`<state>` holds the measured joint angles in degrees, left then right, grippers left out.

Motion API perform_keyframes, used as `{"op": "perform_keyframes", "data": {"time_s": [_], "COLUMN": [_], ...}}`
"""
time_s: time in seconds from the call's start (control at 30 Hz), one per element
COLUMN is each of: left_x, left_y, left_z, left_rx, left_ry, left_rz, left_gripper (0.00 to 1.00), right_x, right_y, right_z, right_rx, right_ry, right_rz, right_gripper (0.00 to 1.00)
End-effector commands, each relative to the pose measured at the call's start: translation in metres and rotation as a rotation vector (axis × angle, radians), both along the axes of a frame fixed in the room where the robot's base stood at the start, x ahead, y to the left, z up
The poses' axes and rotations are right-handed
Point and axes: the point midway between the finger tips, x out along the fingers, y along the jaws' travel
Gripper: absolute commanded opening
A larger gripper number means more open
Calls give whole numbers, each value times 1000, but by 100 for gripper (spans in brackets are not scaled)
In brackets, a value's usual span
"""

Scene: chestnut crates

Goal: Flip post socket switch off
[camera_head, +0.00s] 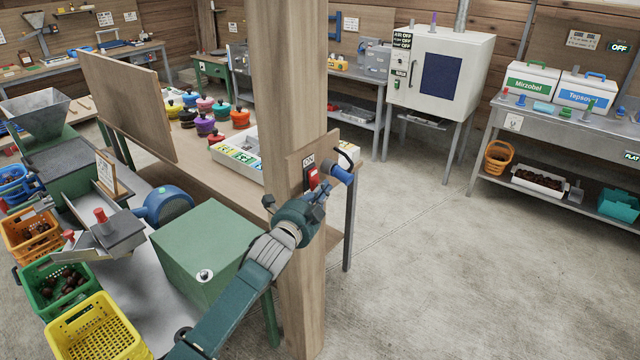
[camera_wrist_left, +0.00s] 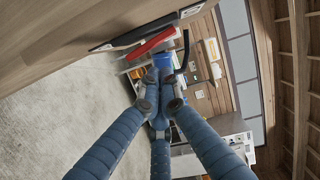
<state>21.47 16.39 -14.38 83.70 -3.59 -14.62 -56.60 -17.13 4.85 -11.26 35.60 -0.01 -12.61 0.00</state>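The wooden post (camera_head: 287,80) stands in the middle of the head view. A board on it carries a red switch (camera_head: 313,177) with an ON label (camera_head: 308,160) above it. A blue plug or socket (camera_head: 341,175) with a black cable sits just right of the switch. My left gripper (camera_head: 322,192) is right at the switch, just below it. In the left wrist view its fingertips (camera_wrist_left: 160,92) are together with nothing between them, and the red switch (camera_wrist_left: 150,43) shows beyond them. Whether they touch it I cannot tell. My right gripper is not in view.
A green box-shaped machine (camera_head: 205,245) stands left of the post, with green (camera_head: 62,285) and yellow (camera_head: 95,330) crates at lower left. A wooden table (camera_head: 185,150) with several coloured pots stands behind the post. The concrete floor (camera_head: 430,260) at right is clear.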

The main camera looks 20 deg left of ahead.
Motion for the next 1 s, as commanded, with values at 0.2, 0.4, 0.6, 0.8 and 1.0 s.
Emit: {"op": "perform_keyframes", "data": {"time_s": [0.2, 0.4, 0.6, 0.8, 1.0], "left_x": [3, 3, 5, 7, 7], "left_y": [10, 10, 14, 20, 20], "left_z": [-2, -2, -9, -10, -9], "left_rx": [-1, -1, 47, 199, 195], "left_ry": [0, -1, -18, -74, -71], "left_rz": [0, 0, 1, 1, 1], "left_gripper": [0, 0, 0, 0, 0], "right_x": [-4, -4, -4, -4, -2], "right_y": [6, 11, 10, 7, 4], "right_z": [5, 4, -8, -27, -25], "right_rx": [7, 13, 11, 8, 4], "right_ry": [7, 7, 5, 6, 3], "right_rz": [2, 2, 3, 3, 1], "right_gripper": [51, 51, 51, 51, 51]}}
